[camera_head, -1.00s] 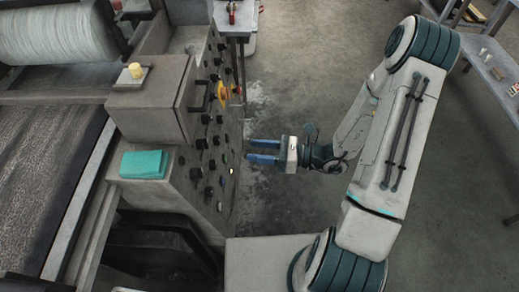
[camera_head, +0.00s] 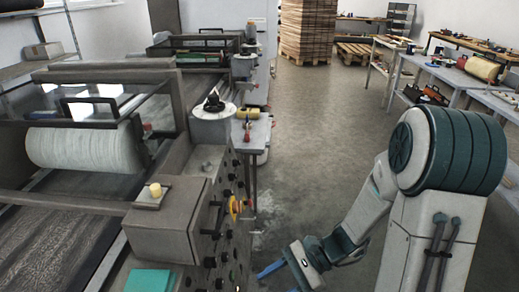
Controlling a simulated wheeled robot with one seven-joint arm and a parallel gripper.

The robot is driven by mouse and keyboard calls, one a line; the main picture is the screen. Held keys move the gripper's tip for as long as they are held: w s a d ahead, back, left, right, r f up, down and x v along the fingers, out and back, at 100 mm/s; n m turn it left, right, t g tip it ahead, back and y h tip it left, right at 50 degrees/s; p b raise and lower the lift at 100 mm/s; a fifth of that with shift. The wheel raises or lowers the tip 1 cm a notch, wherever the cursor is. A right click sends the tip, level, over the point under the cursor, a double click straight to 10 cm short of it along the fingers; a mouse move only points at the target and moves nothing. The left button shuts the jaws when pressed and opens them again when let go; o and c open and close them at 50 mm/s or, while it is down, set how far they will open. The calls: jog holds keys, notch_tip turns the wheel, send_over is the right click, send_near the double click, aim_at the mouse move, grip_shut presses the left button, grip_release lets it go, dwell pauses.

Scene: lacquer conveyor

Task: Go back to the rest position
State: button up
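My gripper (camera_head: 272,271) is low in the head view, to the right of the machine's control panel (camera_head: 222,225). Its blue fingers point left toward the panel, with a gap of floor between. One blue finger shows clearly; the lower part of the gripper is cut off by the bottom edge of the picture, so its opening cannot be judged. Nothing is seen held in it. My arm is bent at the right side of the picture.
The conveyor machine with a white roller (camera_head: 85,148) fills the left. A teal cloth (camera_head: 150,280) lies on its ledge. A small table (camera_head: 254,137) stands beyond the panel. Workbenches (camera_head: 450,75) line the right, stacked pallets (camera_head: 307,30) the back. The middle floor is clear.

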jog(key=s+d+r+n+t+h+p, duration=0.1)
jog(key=d+r+n+t+h, duration=0.2)
jog(key=d+r+n+h, duration=0.3)
jog(key=s+d+r+n+t+h+p, duration=0.1)
jog(key=d+r+n+h, duration=0.4)
jog(key=r, duration=0.5)
jog(key=n+t+p, duration=0.1)
jog(key=t, duration=0.1)
jog(key=shift+s+d+t+h, duration=0.3)
jog(key=shift+d+h, duration=0.05)
jog(key=shift+h, duration=0.05)
